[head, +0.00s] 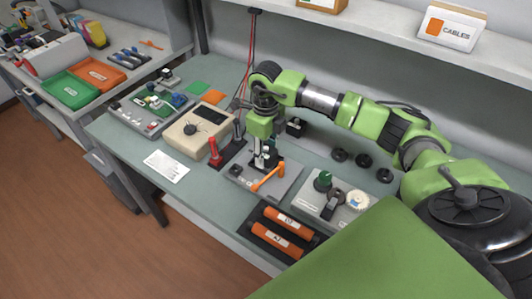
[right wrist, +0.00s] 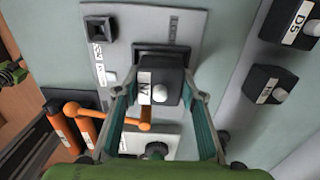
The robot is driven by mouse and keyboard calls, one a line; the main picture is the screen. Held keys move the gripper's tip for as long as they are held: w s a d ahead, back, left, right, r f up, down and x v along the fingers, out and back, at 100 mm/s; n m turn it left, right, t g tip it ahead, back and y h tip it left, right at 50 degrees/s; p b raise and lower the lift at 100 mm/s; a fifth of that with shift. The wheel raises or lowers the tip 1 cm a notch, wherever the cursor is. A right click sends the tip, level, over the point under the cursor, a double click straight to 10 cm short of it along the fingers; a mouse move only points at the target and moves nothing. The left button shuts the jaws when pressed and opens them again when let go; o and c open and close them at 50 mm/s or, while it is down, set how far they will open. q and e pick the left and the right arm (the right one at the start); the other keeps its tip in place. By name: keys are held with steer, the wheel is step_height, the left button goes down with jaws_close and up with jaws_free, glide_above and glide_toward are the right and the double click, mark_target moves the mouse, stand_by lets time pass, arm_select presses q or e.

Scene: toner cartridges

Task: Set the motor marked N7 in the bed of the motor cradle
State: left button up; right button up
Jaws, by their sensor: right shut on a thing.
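My right gripper (head: 264,158) is over the grey plate of the motor cradle (head: 284,188), pointing down. In the right wrist view the teal fingers of my right gripper (right wrist: 158,112) are shut on the sides of the black motor marked N7 (right wrist: 168,88). The motor's white label faces left. The cradle plate (right wrist: 185,22) lies beneath it, with a dark bed edge showing just behind the motor. I cannot tell whether the motor rests in the bed or hangs just above it. The cradle's orange lever (head: 268,177) is at the front.
Motor D5 (right wrist: 290,22) and another black motor (right wrist: 270,85) stand on a grey strip at right. A red-handled tool (head: 215,152) is left of the cradle.

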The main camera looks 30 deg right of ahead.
steer(key=shift+r, duration=0.1)
steer(key=o, duration=1.1)
steer(key=shift+o, duration=0.5)
step_height(320, 180, up, 12)
